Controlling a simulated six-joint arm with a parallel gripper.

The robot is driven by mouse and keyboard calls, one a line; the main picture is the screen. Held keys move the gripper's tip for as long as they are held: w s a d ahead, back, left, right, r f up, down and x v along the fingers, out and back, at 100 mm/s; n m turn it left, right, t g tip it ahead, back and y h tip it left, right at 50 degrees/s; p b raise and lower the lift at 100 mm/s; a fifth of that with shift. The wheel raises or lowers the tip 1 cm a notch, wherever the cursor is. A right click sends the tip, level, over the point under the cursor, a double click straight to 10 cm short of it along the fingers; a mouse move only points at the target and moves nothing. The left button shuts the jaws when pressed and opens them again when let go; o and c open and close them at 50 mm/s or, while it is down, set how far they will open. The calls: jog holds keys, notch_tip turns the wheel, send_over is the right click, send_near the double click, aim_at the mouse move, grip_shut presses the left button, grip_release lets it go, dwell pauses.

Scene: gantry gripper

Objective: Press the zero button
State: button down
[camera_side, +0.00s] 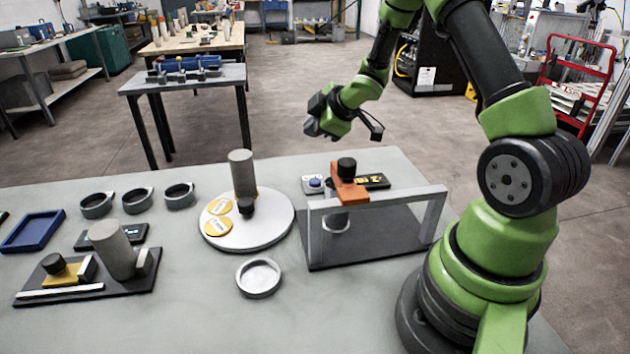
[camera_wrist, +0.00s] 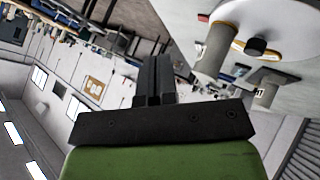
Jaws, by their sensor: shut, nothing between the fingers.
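A small light box with a blue round button (camera_side: 315,183) sits on the table behind the grey gantry frame (camera_side: 318,230), beside a black display with yellow digits (camera_side: 374,181). I see no label on the button, so I cannot confirm that it is the zero button. My gripper (camera_side: 311,128) is in the air above and behind the button, apart from it. In the wrist view the two dark fingers (camera_wrist: 154,72) are together with nothing between them. I cannot make out the button in the wrist view.
An orange carriage with a black knob (camera_side: 346,167) sits on the gantry. A white round plate (camera_side: 218,238) bears a tall grey cylinder (camera_side: 242,172); the plate shows in the wrist view too (camera_wrist: 290,25). Rings, a blue tray (camera_side: 33,231) and a black fixture lie left.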

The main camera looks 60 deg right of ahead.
aim_at(314, 182)
jog(key=shift+f, duration=0.5)
jog(key=shift+f, duration=4.4)
jog(key=shift+f, duration=0.4)
jog(key=shift+f, duration=0.5)
jog(key=shift+r, duration=0.9)
